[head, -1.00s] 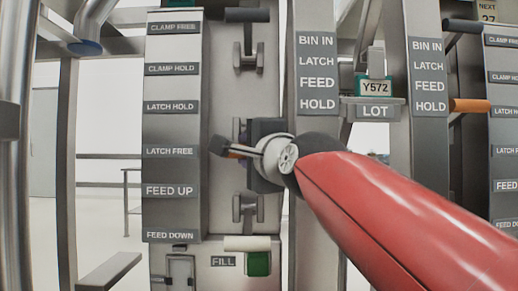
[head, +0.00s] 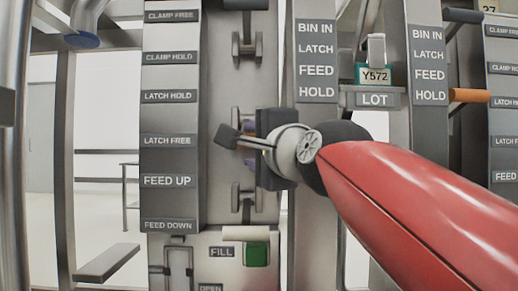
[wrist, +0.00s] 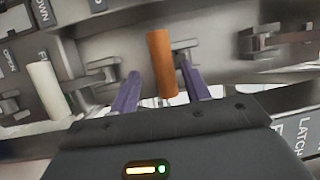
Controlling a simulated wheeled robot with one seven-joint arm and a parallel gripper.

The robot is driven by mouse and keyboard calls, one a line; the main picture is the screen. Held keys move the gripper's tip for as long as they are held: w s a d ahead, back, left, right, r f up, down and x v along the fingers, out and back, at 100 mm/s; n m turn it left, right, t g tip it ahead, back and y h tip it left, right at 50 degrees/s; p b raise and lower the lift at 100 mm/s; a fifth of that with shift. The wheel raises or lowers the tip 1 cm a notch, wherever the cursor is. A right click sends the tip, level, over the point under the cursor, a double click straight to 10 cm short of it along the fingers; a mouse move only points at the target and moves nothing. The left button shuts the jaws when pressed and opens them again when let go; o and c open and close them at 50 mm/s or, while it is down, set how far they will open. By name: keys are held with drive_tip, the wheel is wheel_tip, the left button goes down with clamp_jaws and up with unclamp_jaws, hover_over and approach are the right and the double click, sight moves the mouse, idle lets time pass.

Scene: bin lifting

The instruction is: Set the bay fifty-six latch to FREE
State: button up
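The latch lever has an orange handle (wrist: 162,62), seen in the wrist view between the two purple fingers of my gripper (wrist: 160,92). The fingers are open, with a gap on each side of the handle. In the head view my gripper (head: 250,150) is in front of the lever column, and its dark body hides most of the handle. A bit of orange shows about level with the LATCH FREE label (head: 168,141), below the LATCH HOLD label (head: 168,97). No bay number fifty-six is readable.
A black-handled lever (head: 246,4) is above, near CLAMP FREE. A cream-handled lever (head: 246,233) is below, near FEED DOWN; it also shows in the wrist view (wrist: 46,90). A post (head: 316,60) stands right of the column. The neighbouring bay has an orange handle (head: 468,95).

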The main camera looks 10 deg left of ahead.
drive_tip(key=v, duration=0.4)
idle(0.8)
